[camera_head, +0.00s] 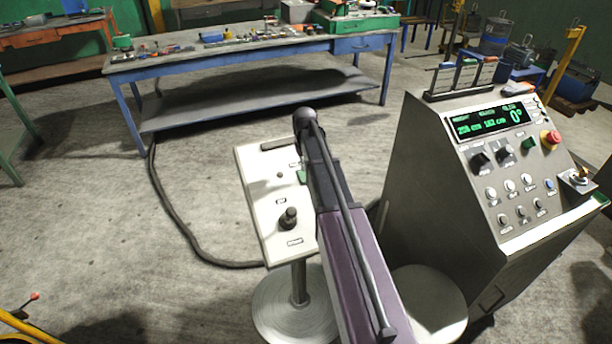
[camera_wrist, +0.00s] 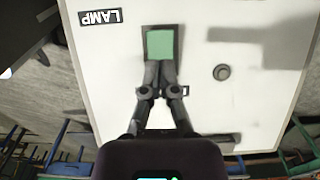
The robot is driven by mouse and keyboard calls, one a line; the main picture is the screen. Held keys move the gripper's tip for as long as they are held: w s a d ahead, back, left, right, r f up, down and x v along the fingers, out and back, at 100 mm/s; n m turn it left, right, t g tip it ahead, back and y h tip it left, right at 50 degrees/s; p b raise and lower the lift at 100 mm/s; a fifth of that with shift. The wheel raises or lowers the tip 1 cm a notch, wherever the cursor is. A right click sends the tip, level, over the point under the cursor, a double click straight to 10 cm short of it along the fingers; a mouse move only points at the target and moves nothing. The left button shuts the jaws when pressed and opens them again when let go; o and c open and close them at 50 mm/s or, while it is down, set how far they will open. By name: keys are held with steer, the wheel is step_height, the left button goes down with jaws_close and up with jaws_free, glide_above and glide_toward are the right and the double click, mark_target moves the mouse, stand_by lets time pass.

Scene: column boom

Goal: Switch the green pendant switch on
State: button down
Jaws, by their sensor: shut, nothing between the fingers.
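In the head view the white panel (camera_head: 262,200) stands on a post, and only a sliver of the green switch (camera_head: 302,177) shows beside my arm. My arm covers the panel's right side there, and the fingertips are hidden.
A black knob (camera_head: 288,218) stands up from the panel's near part. A grey console (camera_head: 430,185) with a display, knobs and a red stop button (camera_head: 550,138) stands close on the right. A blue workbench (camera_head: 250,55) is behind. A cable runs on the floor at left.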

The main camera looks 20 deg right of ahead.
mark_target(305, 179)
steer(key=shift+f+b, duration=2.05)
stand_by(2.4)
steer(key=shift+r+p, duration=3.55)
steer(key=shift+s+a, duration=0.25)
steer(key=shift+s, duration=0.05)
steer(key=s+a, duration=0.7)
steer(key=s, duration=0.4)
steer(key=s+a, duration=0.7)
steer(key=s, duration=0.5)
steer(key=shift+a, duration=0.2)
